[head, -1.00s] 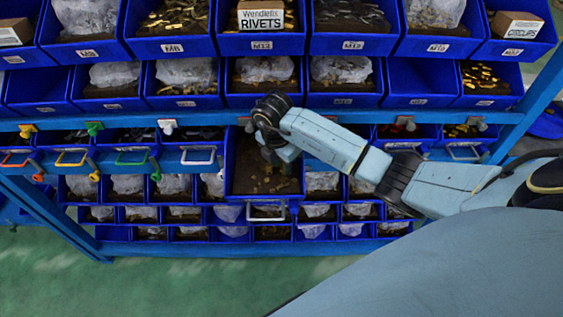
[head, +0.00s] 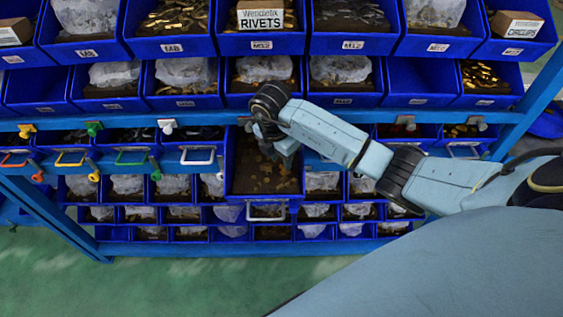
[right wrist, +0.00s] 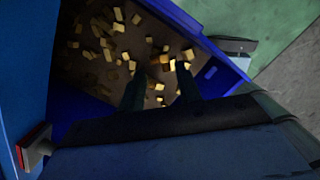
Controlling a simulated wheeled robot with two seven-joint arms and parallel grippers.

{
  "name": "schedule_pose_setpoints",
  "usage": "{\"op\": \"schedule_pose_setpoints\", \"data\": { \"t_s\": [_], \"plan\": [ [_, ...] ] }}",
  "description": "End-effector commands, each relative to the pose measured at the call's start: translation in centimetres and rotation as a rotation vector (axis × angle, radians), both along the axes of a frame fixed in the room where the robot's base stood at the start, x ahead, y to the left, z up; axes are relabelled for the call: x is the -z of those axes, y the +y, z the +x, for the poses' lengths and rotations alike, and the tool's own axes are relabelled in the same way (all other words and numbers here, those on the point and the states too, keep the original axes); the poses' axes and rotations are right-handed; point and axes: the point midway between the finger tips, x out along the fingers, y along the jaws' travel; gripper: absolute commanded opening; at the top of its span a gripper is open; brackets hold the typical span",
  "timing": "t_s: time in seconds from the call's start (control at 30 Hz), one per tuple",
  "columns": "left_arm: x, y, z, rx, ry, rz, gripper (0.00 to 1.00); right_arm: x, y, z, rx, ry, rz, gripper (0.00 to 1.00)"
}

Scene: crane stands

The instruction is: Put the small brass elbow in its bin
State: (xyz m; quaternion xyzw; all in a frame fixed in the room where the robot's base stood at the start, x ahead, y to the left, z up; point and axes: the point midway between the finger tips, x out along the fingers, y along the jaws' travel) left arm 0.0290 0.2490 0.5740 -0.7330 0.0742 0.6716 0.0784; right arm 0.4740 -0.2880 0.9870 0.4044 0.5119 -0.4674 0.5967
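An open blue drawer bin (head: 231,185) is pulled out in the middle of the rack, with many small brass pieces (head: 262,178) on its dark floor. I see nothing clearly held. I cannot single out a small brass elbow among the pieces. My left gripper is not in view.
Rows of blue bins with bagged parts fill the rack above and below. A box marked RIVETS (head: 260,16) sits in the top row. Coloured handles, such as a white one (head: 197,157), stick out along the middle row. Green floor (head: 150,285) is clear in front.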

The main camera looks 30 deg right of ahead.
Motion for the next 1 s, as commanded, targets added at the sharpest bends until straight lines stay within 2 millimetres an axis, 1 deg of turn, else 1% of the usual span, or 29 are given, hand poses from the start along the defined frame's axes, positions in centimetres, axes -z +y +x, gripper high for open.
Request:
{"op": "schedule_pose_setpoints", "data": {
  "t_s": [0.03,0.2,0.33,0.4,0.5,0.6,1.0],
  "plan": [
    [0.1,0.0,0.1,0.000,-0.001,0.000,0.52,-1.2,0.1,0.1,-0.002,-0.006,-0.001,0.34],
    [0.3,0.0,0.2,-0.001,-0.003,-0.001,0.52,-5.0,0.7,-0.1,-0.003,-0.005,-0.001,0.34],
    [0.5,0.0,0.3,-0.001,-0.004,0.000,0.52,-7.2,1.0,-0.2,-0.001,-0.003,-0.001,0.34],
    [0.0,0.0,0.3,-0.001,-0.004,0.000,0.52,-8.3,1.1,-0.2,0.000,-0.003,-0.002,0.34],
    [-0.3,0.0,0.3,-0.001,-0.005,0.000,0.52,-9.0,1.2,-0.3,-0.001,-0.001,-0.002,0.34],
    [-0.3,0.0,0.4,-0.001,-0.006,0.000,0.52,-9.3,1.3,-0.3,0.000,0.000,-0.001,0.34],
    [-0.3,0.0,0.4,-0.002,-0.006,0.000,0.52,-9.3,1.3,-0.4,0.000,0.001,-0.001,0.34]
  ]
}}
